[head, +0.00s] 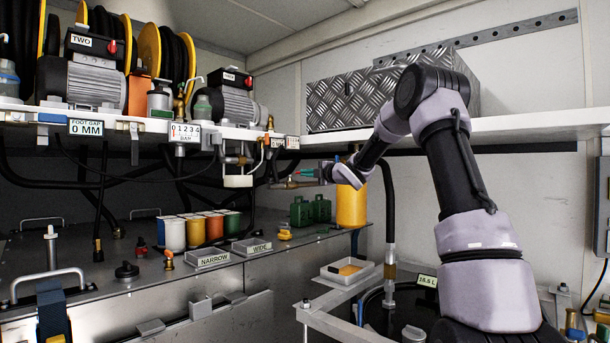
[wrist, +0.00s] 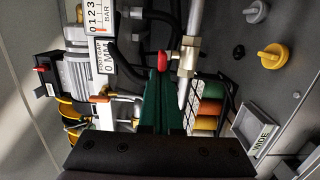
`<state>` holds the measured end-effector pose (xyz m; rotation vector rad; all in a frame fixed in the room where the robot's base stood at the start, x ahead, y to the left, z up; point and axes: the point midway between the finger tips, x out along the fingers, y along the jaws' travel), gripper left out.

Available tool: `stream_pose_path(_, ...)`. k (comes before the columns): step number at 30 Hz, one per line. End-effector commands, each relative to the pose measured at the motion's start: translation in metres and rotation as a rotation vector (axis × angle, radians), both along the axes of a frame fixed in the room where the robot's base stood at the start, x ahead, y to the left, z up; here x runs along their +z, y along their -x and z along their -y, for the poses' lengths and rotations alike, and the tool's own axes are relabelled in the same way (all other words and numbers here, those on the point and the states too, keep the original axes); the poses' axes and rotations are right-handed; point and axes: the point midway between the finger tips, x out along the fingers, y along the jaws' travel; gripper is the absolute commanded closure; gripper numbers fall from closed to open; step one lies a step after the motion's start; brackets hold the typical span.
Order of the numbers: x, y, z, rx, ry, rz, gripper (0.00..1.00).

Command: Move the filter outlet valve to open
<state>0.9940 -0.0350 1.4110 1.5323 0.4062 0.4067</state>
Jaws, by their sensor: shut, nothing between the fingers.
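My gripper (head: 297,173) reaches left under the shelf in the head view, beside the hanging pipework. In the wrist view its green fingers (wrist: 160,98) are together with nothing between them. A small red handle or knob (wrist: 163,60) shows right at the fingertips; I cannot tell whether they touch. A brass-coloured fitting (wrist: 188,55) on a pale pipe stands just right of it. This may be the filter outlet valve, but I see no label naming it, and its position is not clear. In the head view my gripper and wrist partly hide this spot.
Black hoses (head: 100,182) hang at the left. On the bench below are coloured canisters (head: 172,233) and NARROW (head: 208,259) and WIDE (head: 252,247) trays.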

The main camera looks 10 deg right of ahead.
Motion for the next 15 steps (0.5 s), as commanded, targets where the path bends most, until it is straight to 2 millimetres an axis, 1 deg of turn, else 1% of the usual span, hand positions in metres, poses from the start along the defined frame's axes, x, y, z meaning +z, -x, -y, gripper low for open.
stream_pose_path(8, 0.0, -0.012, 0.02, -0.004, 0.0, 0.0, 1.0)
stream_pose_path(15, -0.001, -0.029, 0.036, -0.004, 0.0, -0.001, 1.0)
